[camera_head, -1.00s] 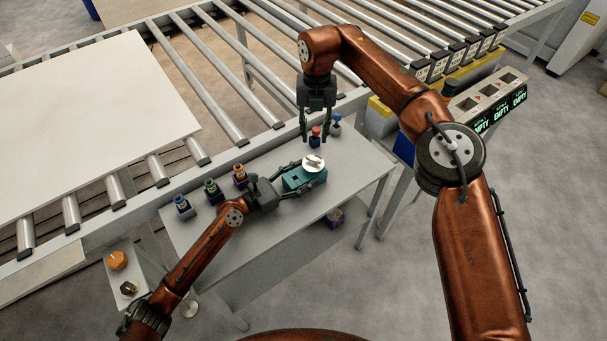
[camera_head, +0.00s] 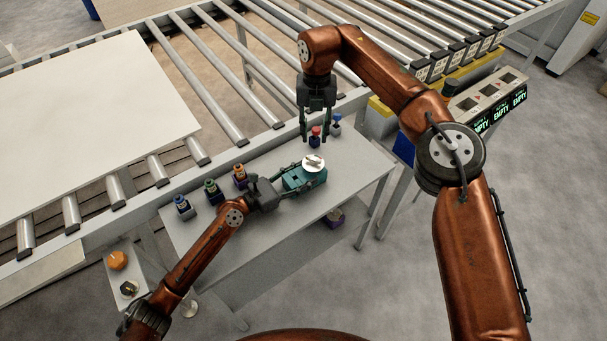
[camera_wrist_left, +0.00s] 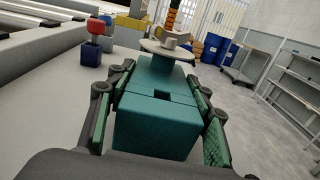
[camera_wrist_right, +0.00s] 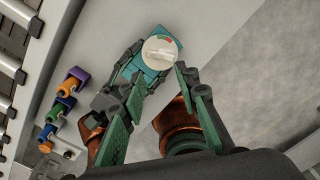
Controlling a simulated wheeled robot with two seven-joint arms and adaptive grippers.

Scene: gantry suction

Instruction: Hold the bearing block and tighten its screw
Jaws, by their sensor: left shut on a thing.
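The teal bearing block (camera_head: 294,181) sits on the grey table. Its screw, a white round head (camera_head: 314,162) with a raised bar, is on the end away from my left gripper. My left gripper (camera_head: 288,188) is shut on the block; in the left wrist view its green pads lie along both sides of the block (camera_wrist_left: 155,125). My right gripper (camera_head: 316,139) points down, open and empty, above and behind the screw. The right wrist view shows the screw head (camera_wrist_right: 160,51) with small red and green marks, beyond the open fingers.
Blue (camera_head: 182,206), green (camera_head: 212,191) and orange (camera_head: 239,175) topped pieces stand left of the block. Red (camera_head: 315,136) and blue (camera_head: 336,124) ones stand behind it, near my right gripper. A roller conveyor (camera_head: 227,109) runs behind the table. The table's front right is clear.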

